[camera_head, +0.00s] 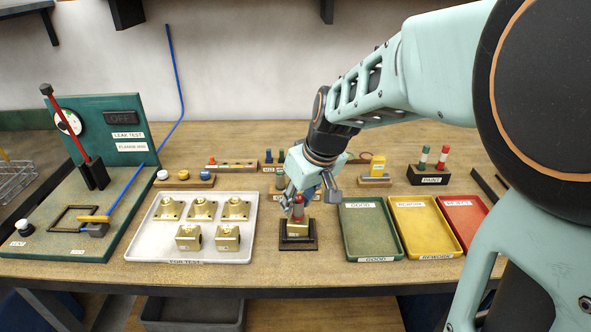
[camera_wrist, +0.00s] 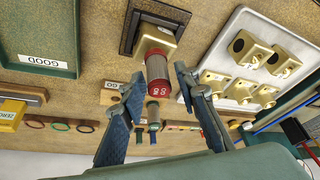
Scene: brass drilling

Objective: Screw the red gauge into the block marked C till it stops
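The red gauge (camera_head: 298,209) stands upright at the top of a brass block (camera_head: 298,229), which sits in a dark square holder (camera_head: 299,244). In the wrist view, the gauge (camera_wrist: 158,88) shows a red end with white lettering and a grey knurled band; the block (camera_wrist: 155,40) is beyond it. How deep the gauge sits is hidden, and no letter C is readable. My gripper (camera_wrist: 158,76) is open, with one finger on each side of the gauge and visible gaps between fingers and gauge.
A white tray (camera_head: 136,252) of several brass blocks is left of the holder. Green (camera_head: 347,250), yellow (camera_head: 430,251) and red (camera_head: 472,204) trays are at right. Small gauges and racks stand behind my gripper. A green leak-test panel (camera_head: 128,145) is far left.

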